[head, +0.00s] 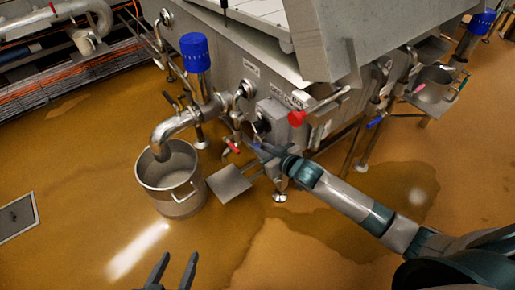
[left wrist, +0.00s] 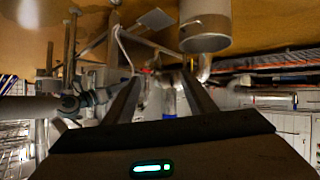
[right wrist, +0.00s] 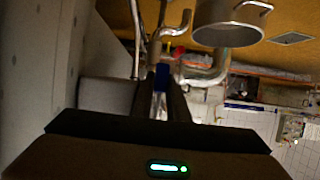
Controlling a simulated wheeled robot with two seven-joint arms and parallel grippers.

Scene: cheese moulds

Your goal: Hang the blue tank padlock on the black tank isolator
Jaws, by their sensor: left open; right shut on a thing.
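My right gripper (head: 266,150) is shut on the blue padlock (right wrist: 161,76), which shows as a small blue block between the fingertips in the right wrist view. In the head view the right gripper is in front of the tank's side, just below a grey box. A dark rotary knob (head: 262,127) on that side looks like the black tank isolator, close above the gripper. I cannot tell whether the padlock touches it. My left gripper (head: 172,272) is open and empty at the bottom of the head view, over the floor.
A steel pot (head: 171,180) stands under the bent outlet pipe (head: 178,130), left of the right gripper. A blue-capped valve (head: 195,55) rises above. A red part (head: 296,118) is beside the grey box. A small steel plate (head: 229,183) is below. Open wet floor lies in front.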

